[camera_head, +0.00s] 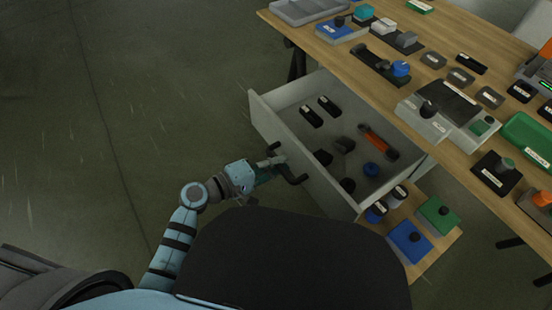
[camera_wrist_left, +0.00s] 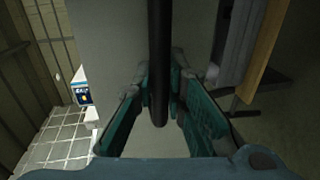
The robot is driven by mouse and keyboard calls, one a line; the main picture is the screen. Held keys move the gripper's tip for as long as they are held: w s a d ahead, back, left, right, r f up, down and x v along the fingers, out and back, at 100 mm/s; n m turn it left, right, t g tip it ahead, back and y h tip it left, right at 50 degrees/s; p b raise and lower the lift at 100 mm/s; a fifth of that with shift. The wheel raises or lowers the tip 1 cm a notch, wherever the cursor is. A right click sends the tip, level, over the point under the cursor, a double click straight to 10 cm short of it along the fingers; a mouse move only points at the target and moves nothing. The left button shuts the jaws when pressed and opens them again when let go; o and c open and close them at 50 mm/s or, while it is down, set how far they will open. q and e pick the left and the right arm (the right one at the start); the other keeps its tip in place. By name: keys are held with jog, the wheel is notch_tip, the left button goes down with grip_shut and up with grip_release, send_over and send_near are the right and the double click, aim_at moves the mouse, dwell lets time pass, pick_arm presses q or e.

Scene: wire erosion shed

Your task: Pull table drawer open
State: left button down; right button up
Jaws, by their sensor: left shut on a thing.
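The table drawer (camera_head: 304,139) is a light grey box standing well out from under the wooden table (camera_head: 420,75), with its inside in view in the head view. Its front carries a dark bar handle (camera_head: 288,174). My left gripper (camera_head: 276,163) is at this handle, in front of the drawer. In the left wrist view the black handle (camera_wrist_left: 159,60) runs upright between the two teal fingers of my left gripper (camera_wrist_left: 160,97), which are shut on it. My right gripper is not in view.
The tabletop is crowded with trays and fixtures. A lower wooden board (camera_head: 440,243) holds a blue block (camera_head: 409,242) and a green block (camera_head: 438,215). The floor to the left is clear.

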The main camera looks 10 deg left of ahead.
pick_arm(q)
jog(key=c, duration=1.6)
grip_release()
jog(key=shift+s+a, duration=0.25)
jog(key=shift+a, duration=0.05)
jog(key=v, duration=1.1)
jog(key=shift+s+a+r, duration=0.1)
